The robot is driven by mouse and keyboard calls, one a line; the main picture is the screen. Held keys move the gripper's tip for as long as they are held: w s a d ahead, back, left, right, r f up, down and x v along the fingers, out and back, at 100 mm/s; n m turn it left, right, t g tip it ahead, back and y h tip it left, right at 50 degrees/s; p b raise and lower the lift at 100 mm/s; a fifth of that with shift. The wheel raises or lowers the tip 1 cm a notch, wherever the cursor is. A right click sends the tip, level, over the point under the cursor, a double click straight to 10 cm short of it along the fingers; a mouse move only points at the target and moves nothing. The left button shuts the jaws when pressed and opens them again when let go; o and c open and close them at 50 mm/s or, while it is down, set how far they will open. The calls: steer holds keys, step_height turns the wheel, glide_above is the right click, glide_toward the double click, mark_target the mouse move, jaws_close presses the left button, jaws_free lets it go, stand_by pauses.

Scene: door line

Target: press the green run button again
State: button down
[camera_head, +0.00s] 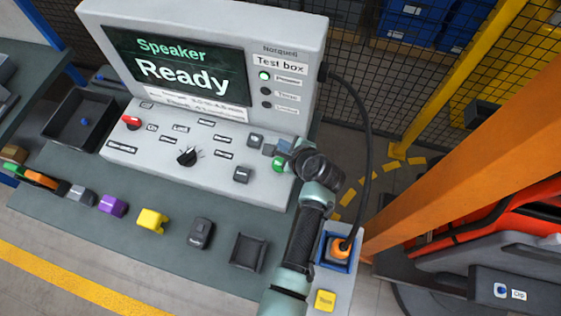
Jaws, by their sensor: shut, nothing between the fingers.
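The test box (200,165) stands on the bench, and its screen (180,68) reads "Speaker Ready". The green run button (278,164) is at the right end of its sloped panel, partly hidden by my gripper. My gripper (270,149) is shut and empty, reaching in from the right with its tips close beside the button. I cannot tell whether the tips touch the panel or the button. The top indicator lamp (264,76) is lit green, and the two below it are dark.
The panel also has a red-handled switch (131,122), a black knob (187,156) and grey buttons. Several small coloured parts, including a yellow one (152,220), line the bench front. A black cable (368,130) hangs right of my gripper, and an orange post (460,165) stands farther right.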

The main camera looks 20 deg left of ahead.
steer(key=shift+f, duration=0.1)
steer(key=b, duration=0.8)
glide_above(279, 160)
steer(key=s+d, duration=0.2)
step_height(279, 160, down, 7)
steer(key=shift+w+a+f, duration=0.1)
steer(key=shift+w+f, duration=0.05)
steer(key=shift+f, duration=0.65)
steer(key=shift+b, duration=0.3)
stand_by(0.3)
steer(key=shift+f, duration=0.4)
steer(key=shift+f+b, duration=0.45)
steer(key=shift+f, duration=0.05)
stand_by(0.5)
stand_by(0.4)
steer(key=shift+r+p, duration=0.9)
steer(key=shift+p, duration=0.1)
